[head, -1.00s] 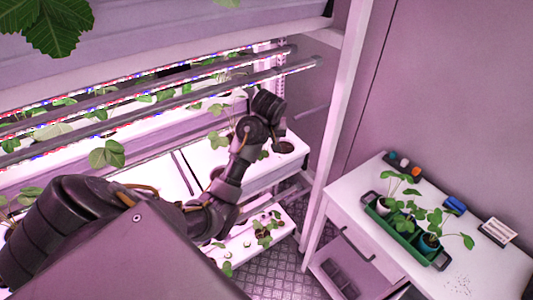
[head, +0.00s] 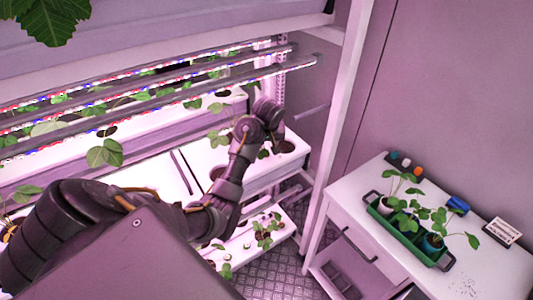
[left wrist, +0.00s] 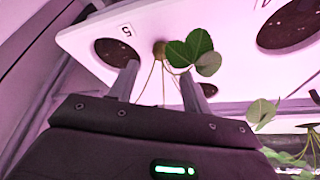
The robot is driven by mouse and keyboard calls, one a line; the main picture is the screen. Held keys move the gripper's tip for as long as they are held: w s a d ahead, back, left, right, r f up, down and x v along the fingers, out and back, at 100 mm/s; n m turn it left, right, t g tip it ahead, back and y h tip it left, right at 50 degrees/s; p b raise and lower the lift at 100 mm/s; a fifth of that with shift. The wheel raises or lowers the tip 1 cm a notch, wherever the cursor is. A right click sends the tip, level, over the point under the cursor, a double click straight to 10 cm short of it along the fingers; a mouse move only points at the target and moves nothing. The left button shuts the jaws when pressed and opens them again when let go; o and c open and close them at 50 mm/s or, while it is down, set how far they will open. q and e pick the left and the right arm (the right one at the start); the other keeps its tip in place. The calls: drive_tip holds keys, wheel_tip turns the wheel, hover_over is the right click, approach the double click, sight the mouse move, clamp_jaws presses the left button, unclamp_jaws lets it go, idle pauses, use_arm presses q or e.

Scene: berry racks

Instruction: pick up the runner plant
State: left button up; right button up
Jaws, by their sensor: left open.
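The runner plant (left wrist: 192,48) shows in the left wrist view as a few green leaves at the edge of a white rack panel. Its thin pale stems run down between the fingers of my left gripper (left wrist: 158,74). The gripper is open, one finger on each side of the stems; I cannot tell whether either touches them. A small brownish spot lies beside the leaves, near a round hole marked 5. In the head view my left arm reaches to the right end of the rack, and its fingers are hidden. My right gripper is not in view.
White rack panels (left wrist: 222,28) have dark round holes, with other leaves at the lower right of the wrist view. Light bars (head: 180,88) cross above the rack. A white table (head: 480,275) at right holds a green tray (head: 398,240) of potted plants.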

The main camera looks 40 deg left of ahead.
sight(266, 150)
use_arm(q)
drive_tip(key=p+x, duration=0.1)
drive_tip(key=x, duration=0.2)
drive_tip(key=shift+f, duration=0.3)
drive_tip(key=shift+w+a+f, duration=0.1)
drive_tip(key=shift+a+f, duration=0.05)
drive_tip(key=shift+f, duration=0.3)
drive_tip(key=shift+c, duration=1.2)
drive_tip(key=c, duration=0.6)
